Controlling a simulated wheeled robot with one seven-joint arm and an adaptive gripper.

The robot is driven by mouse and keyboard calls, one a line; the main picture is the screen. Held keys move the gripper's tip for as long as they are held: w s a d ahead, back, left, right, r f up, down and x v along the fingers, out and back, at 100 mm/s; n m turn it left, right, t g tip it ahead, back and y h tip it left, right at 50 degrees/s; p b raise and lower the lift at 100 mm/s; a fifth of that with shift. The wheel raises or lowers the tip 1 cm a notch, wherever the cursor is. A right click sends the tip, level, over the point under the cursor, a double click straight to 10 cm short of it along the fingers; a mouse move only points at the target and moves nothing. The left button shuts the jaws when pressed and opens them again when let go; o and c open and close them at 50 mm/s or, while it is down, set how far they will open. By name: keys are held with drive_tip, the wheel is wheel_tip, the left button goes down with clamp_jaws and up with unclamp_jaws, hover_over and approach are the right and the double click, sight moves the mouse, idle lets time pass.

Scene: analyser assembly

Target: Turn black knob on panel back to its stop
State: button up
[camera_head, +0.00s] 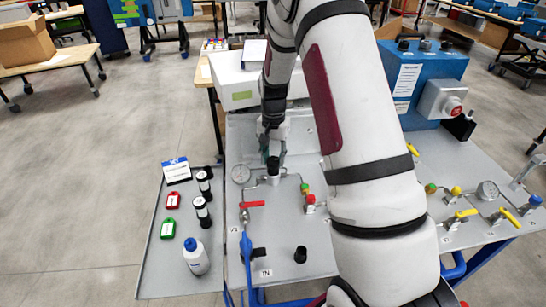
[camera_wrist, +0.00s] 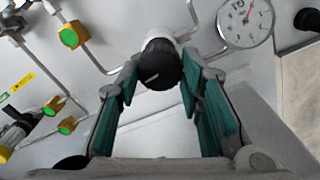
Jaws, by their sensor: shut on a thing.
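The black knob (camera_wrist: 160,66) has a white pointer line on its face and sits on a silver valve body. In the wrist view my gripper's teal-padded fingers (camera_wrist: 158,84) stand on either side of it, shut on it at their tips. In the head view the same knob (camera_head: 273,163) sits on the grey panel (camera_head: 285,225), under my gripper (camera_head: 272,150), beside a round gauge (camera_head: 241,173). The gauge also shows in the wrist view (camera_wrist: 245,22). The pointer line lies slanted across the knob face.
A red lever handle (camera_head: 252,204) with a blue hose is in front of the knob. Another black knob (camera_head: 300,254) stands near the panel's front. Green-faced yellow fittings (camera_wrist: 73,35) lie left in the wrist view. A blue box (camera_head: 425,85) stands at the right back.

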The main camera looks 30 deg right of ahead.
drive_tip(key=n, duration=0.3)
drive_tip(key=shift+n, duration=0.4)
drive_tip(key=n, duration=0.4)
drive_tip(key=shift+n, duration=0.3)
drive_tip(key=n, duration=0.4)
drive_tip(key=shift+a+n+p, duration=0.1)
drive_tip(key=shift+n+p, duration=0.3)
drive_tip(key=shift+n, duration=1.8)
drive_tip(key=o, duration=1.2)
drive_tip(key=shift+c, duration=0.2)
